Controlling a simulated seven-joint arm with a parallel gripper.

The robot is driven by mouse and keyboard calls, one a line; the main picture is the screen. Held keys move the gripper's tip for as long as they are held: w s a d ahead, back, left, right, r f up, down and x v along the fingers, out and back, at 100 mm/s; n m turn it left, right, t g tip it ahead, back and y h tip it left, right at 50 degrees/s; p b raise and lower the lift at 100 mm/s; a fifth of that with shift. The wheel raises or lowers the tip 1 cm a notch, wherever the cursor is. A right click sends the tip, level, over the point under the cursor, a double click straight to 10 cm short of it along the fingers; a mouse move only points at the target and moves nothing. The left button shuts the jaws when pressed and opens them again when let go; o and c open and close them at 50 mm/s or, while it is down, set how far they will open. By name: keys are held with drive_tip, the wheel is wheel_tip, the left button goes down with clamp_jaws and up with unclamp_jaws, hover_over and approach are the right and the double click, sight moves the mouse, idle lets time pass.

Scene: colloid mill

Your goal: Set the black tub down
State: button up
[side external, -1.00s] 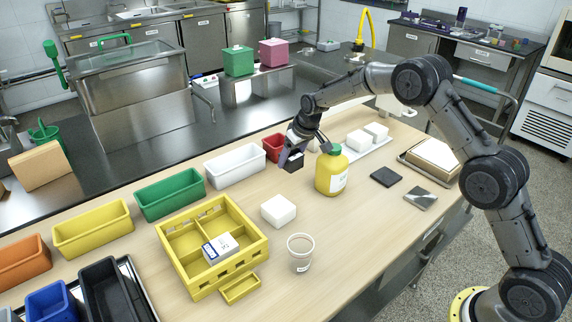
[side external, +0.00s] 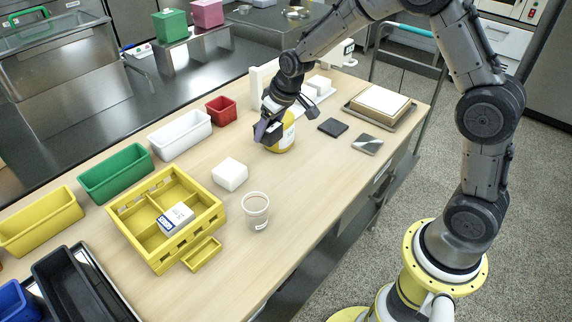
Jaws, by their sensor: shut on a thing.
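Most of the tub is hidden by the fingers. The tub and gripper overlap the left side of a yellow jar (side external: 286,141), covering its upper part. I cannot tell whether the tub touches the jar or the table, or hangs just above the wood. Bare table (side external: 300,190) shows in front of the jar.
Red (side external: 221,110), white (side external: 180,135) and green (side external: 115,173) bins line the back edge. A white block (side external: 229,174), a clear cup (side external: 256,211) and a yellow divided crate (side external: 150,252) stand to the left. A black square (side external: 332,127) and a silver square (side external: 367,145) lie right.

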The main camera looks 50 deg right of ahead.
hover_over(296, 192)
drive_tip(key=w+d, duration=0.1)
drive_tip(key=w, duration=0.1)
drive_tip(key=f, duration=0.7)
drive_tip(key=shift+s+d+f, duration=0.15)
drive_tip(key=shift+s, duration=0.35)
drive_tip(key=shift+s+a+r+m, duration=0.15)
drive_tip(key=shift+s+a+r, duration=0.2)
drive_tip(key=shift+s+r, duration=0.25)
drive_tip(key=shift+s+a+r+m, duration=0.15)
drive_tip(key=shift+s+a+r, duration=0.2)
drive_tip(key=shift+s, duration=0.35)
drive_tip(key=shift+f, duration=2.45)
drive_tip(key=shift+f, duration=0.2)
drive_tip(key=o, duration=1.3)
drive_tip(key=shift+r, duration=0.1)
drive_tip(key=shift+v, duration=3.75)
